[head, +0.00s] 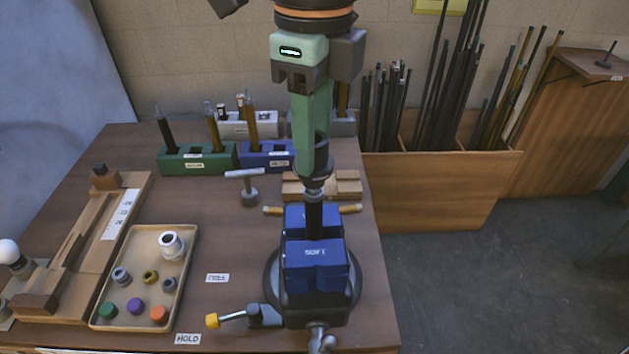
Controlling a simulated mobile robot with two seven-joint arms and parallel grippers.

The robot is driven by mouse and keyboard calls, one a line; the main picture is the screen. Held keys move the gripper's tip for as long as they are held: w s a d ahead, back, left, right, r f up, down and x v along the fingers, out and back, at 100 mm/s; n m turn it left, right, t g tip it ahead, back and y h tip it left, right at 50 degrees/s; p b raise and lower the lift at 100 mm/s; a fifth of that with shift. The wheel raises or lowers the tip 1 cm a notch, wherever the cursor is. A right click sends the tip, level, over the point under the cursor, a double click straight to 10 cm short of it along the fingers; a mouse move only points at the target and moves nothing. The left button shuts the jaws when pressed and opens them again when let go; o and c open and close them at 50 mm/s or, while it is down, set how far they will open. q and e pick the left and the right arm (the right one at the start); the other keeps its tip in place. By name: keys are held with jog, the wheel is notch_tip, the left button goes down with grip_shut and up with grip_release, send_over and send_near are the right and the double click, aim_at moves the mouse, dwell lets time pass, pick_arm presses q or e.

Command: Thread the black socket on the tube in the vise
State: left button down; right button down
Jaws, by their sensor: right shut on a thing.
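The vise (316,268) has blue jaws and stands on a round dark base at the table's front right. A dark tube (314,215) stands upright between its jaws, with a greyish top end. My right gripper (312,150) comes down from above with green fingers and is shut on the black socket (314,168). The socket is in line with the tube, right at its top end. I cannot tell whether the threads are engaged. The fingers partly hide the socket. My left gripper is not in view.
A tray (94,322) with several small rings and caps lies at left, beside a wooden fixture (128,215). Green (198,160) and blue (262,160) holders with tubes stand behind. Mid-table is mostly clear.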

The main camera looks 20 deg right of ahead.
jog(key=shift+s+f, duration=0.1)
jog(key=shift+f, duration=0.25)
